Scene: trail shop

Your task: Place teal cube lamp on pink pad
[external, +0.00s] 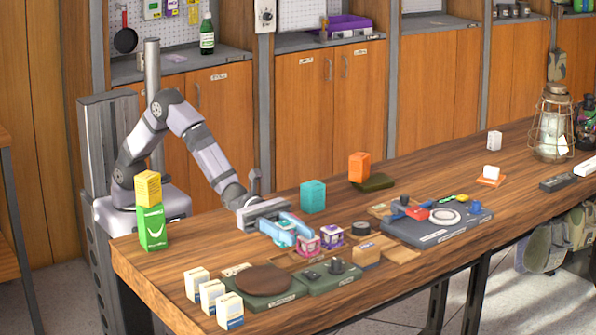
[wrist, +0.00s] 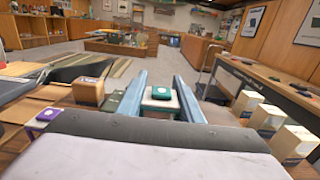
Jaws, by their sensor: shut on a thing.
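My gripper (external: 297,233) is low over the near-left part of the table, its light-blue fingers pointing right. It is shut on the teal cube lamp (external: 283,238), which shows partly between the fingers. In the wrist view the lamp (wrist: 160,94) has a teal top and a pale body and sits between the two fingers (wrist: 160,82). I cannot tell whether its underside touches anything.
A larger teal box (external: 313,197) stands behind my gripper. Several white boxes (external: 208,294), a green board with a brown disc (external: 264,279) and a wooden block (external: 366,255) are in front. A grey board with tools (external: 432,236) lies right.

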